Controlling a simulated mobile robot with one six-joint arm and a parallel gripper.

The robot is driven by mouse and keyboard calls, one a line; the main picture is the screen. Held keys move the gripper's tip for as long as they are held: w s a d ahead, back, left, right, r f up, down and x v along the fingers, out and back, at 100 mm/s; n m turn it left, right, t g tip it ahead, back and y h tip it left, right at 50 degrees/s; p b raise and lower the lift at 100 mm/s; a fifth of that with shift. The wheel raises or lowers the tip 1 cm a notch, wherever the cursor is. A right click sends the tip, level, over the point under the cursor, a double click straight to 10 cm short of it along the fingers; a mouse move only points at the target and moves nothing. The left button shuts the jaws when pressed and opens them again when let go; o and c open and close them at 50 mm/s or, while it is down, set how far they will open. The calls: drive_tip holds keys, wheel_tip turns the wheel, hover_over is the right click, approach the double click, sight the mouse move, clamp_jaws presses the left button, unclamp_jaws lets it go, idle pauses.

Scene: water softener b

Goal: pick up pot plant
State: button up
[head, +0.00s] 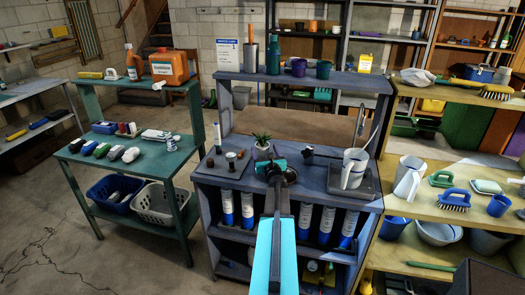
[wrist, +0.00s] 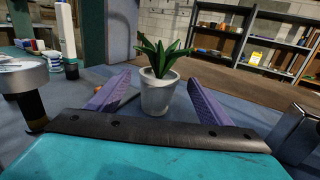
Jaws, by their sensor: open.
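The pot plant is a small spiky green plant in a light grey-white pot. In the head view the pot plant (head: 262,147) stands upright on the blue-grey workbench (head: 310,179), just beyond the end of my arm. In the wrist view the pot plant (wrist: 157,85) is in the middle, ahead of the gripper base. My gripper (wrist: 157,88) is open, with one purple finger on each side of the pot. I see gaps between the fingers and the pot. In the head view the fingers are hard to make out.
A white jug (head: 354,170) stands on the bench to the right. Small dark-topped items (head: 231,160) are to the left. In the wrist view a metal cylinder (wrist: 22,75) is close at the left. A raised shelf (head: 300,80) with bottles and pots runs behind.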

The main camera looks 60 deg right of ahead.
drive_tip(key=shift+x, duration=1)
drive_tip(key=shift+c, duration=0.3)
drive_tip(key=c, duration=1.2)
drive_tip(key=shift+r, duration=0.1)
drive_tip(key=shift+r, duration=0.8)
drive_tip(key=shift+s+a+r+b, duration=0.15)
drive_tip(key=shift+r+b, duration=0.25)
drive_tip(key=shift+r, duration=0.5)
drive_tip(key=b+v, duration=0.1)
drive_tip(key=v, duration=0.4)
drive_tip(key=r+b+v, duration=0.1)
drive_tip(key=v, duration=0.4)
drive_tip(key=w+a+b+v, duration=0.1)
drive_tip(key=v, duration=0.4)
drive_tip(key=shift+s+a+r+b, duration=0.2)
drive_tip(key=shift+s+r+b, duration=0.05)
drive_tip(key=shift+b, duration=0.1)
